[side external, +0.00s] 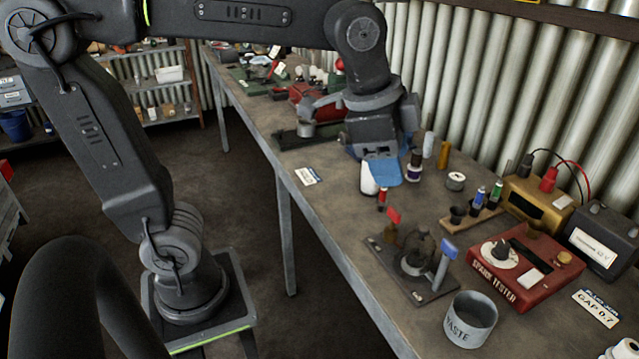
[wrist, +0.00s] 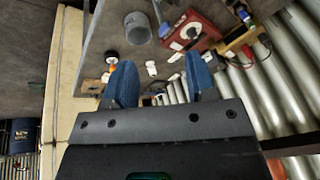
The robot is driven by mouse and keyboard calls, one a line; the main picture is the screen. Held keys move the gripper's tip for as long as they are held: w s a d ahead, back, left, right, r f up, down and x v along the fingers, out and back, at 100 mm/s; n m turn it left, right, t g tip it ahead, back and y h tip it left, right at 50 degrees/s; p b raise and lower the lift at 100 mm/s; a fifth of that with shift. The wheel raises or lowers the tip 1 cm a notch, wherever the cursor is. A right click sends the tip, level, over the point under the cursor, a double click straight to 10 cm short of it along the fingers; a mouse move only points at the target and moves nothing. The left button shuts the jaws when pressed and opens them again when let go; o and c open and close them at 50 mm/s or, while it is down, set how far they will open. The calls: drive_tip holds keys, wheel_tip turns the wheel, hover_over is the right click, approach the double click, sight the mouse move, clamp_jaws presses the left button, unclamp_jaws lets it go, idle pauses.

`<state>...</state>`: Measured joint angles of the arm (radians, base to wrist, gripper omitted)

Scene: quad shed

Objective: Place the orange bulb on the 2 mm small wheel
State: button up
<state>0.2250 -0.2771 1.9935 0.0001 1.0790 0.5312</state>
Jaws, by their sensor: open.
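My gripper (side external: 383,180) has blue fingers and hangs low over the middle of the bench. In the wrist view its two fingers (wrist: 162,82) are apart, with nothing held between them. I cannot pick out the orange bulb for certain. An upright orange cylinder (side external: 443,155) stands right of my gripper, and a small orange-and-black item (wrist: 112,57) shows beyond the left finger in the wrist view. I cannot identify the 2 mm small wheel; no size marking is readable. A white bottle-like item (side external: 368,184) is beside the fingers, partly hidden by them.
A fixture with red and blue flags (side external: 436,292), a grey WASTE cup (side external: 471,322) and a red spark tester (side external: 510,283) occupy the near bench. Small bottles and a white roll (side external: 456,181) stand right of my gripper. The corrugated wall (side external: 560,100) borders the bench.

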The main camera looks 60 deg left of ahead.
drive_tip(key=s+a+f+n+t, duration=0.1)
drive_tip(key=s+a+f+n, duration=0.5)
drive_tip(key=s+a+n, duration=0.1)
drive_tip(key=s+n, duration=0.1)
drive_tip(key=s, duration=0.1)
drive_tip(key=shift+s+f+n+t+y, duration=0.15)
drive_tip(key=shift+s+n+t+y, duration=0.15)
drive_tip(key=shift+s+t+y, duration=0.1)
